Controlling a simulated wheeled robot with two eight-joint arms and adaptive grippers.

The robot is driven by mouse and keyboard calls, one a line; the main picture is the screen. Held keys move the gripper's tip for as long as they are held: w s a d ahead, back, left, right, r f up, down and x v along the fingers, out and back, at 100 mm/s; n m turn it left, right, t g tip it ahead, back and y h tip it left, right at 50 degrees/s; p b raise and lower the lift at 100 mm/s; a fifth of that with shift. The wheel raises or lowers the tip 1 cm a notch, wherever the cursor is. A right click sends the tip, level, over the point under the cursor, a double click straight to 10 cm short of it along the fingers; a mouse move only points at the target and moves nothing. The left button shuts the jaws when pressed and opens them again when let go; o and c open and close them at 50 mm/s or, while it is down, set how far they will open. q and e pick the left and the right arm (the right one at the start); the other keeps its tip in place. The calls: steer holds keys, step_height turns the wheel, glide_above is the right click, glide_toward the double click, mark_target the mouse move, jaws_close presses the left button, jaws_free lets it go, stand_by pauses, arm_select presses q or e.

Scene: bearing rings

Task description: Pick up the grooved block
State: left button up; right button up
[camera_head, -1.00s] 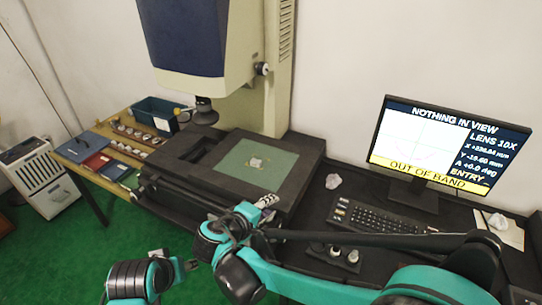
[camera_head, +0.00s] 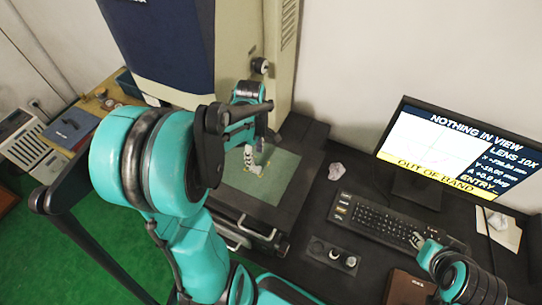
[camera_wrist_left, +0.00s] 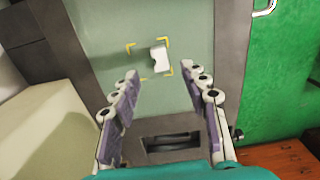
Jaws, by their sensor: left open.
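The grooved block (camera_wrist_left: 159,59) is a small white piece with a notch in its side. It lies on the pale green stage plate (camera_wrist_left: 190,25), inside yellow corner marks. My left gripper (camera_wrist_left: 164,76) is open and empty in the left wrist view, with the block ahead of its fingertips, between their lines and apart from them. In the head view my left gripper (camera_head: 254,160) hangs over the plate (camera_head: 278,180) and largely hides the block. My right gripper (camera_head: 419,240) is by the keyboard, small and partly seen; its jaws cannot be made out.
The measuring machine's head and column (camera_head: 232,60) stand behind the stage. A monitor (camera_head: 440,150) reads "NOTHING IN VIEW" and "OUT OF BAND". The keyboard (camera_head: 370,215), a control box (camera_head: 333,254) and a crumpled pale lump (camera_head: 337,170) lie right of the stage.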

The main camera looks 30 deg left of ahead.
mark_target(255, 169)
arm_select(q)
steer(key=f+b, duration=0.2)
steer(key=f, duration=0.5)
steer(key=shift+a+f, duration=0.1)
steer(key=shift+a, duration=0.1)
jaws_close()
